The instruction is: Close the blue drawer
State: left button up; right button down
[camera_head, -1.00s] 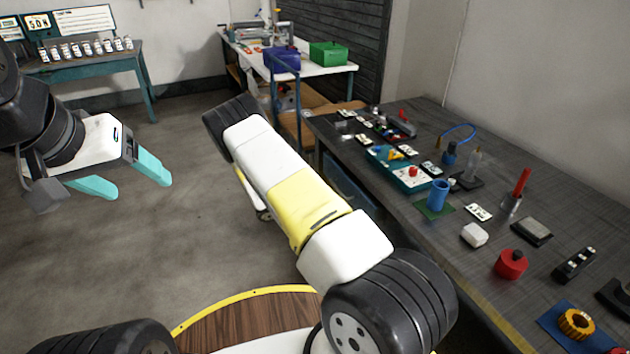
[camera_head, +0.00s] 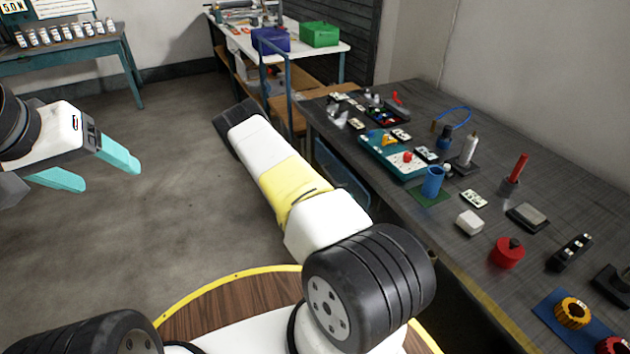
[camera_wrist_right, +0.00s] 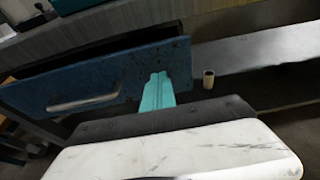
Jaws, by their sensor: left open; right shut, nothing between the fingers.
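The blue drawer (camera_wrist_right: 110,77) shows in the right wrist view as a worn blue front with a metal bar handle (camera_wrist_right: 84,103). A dark gap shows above the front, so the drawer appears to stand out from under the bench top. In the head view a blue part of it (camera_head: 343,180) shows under the bench edge, partly hidden by my right arm. My right gripper (camera_wrist_right: 158,82) has its teal fingers shut and empty, at the right part of the drawer front; I cannot tell if they touch it. My left gripper (camera_head: 110,170) is open and empty over the floor.
The dark workbench (camera_head: 400,100) on the right carries several small parts, a blue cup (camera_head: 433,181) and a red pot (camera_head: 506,252). A white table (camera_head: 335,50) with blue and green bins stands behind. Open floor lies left.

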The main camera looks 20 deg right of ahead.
aim_at(359, 192)
jog(key=shift+d, duration=0.95)
jog(key=d, duration=0.4)
jog(key=shift+w+d, duration=0.2)
jog(key=shift+d, duration=0.15)
jog(key=shift+d+r, duration=0.1)
jog(key=shift+d, duration=0.1)
